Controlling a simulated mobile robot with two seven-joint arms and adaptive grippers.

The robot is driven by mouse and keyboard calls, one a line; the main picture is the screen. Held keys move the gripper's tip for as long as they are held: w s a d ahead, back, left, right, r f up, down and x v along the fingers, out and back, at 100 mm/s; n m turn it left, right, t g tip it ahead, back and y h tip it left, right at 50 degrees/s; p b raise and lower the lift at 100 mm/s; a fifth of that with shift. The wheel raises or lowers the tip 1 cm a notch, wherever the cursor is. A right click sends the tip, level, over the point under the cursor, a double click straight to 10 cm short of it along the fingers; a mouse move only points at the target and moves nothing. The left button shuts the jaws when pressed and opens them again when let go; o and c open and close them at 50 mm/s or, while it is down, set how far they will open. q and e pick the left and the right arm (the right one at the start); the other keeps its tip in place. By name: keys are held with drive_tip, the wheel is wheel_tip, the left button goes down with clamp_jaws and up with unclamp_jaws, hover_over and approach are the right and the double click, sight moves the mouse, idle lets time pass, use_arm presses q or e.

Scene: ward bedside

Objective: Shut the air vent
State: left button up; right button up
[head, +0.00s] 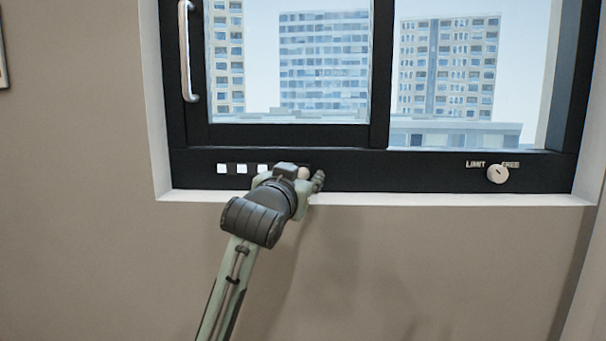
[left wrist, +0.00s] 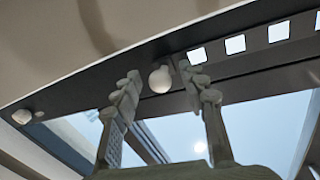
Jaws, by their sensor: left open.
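The air vent is a row of square slots (head: 239,169) in the dark lower window frame. The slots show bright, and several of them also appear in the left wrist view (left wrist: 235,44). A round pale knob (head: 304,173) sits on the vent strip to the right of the visible slots. My left gripper (head: 311,182) is at this knob and partly hides the strip's right part. In the left wrist view the knob (left wrist: 160,79) shows between the two fingertips of the open gripper (left wrist: 163,86). I cannot tell whether either finger touches it. My right gripper is out of view.
A round knob (head: 497,174) under the words LIMIT and FREE sits on the frame at the right. A vertical handle (head: 188,50) is on the window's left side. A white sill (head: 420,199) runs below the frame. The wall below is bare.

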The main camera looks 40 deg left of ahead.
use_arm(q)
drive_tip(key=shift+w+a, duration=0.2)
drive_tip(key=shift+w, duration=0.25)
drive_tip(key=shift+d, duration=0.1)
clamp_jaws()
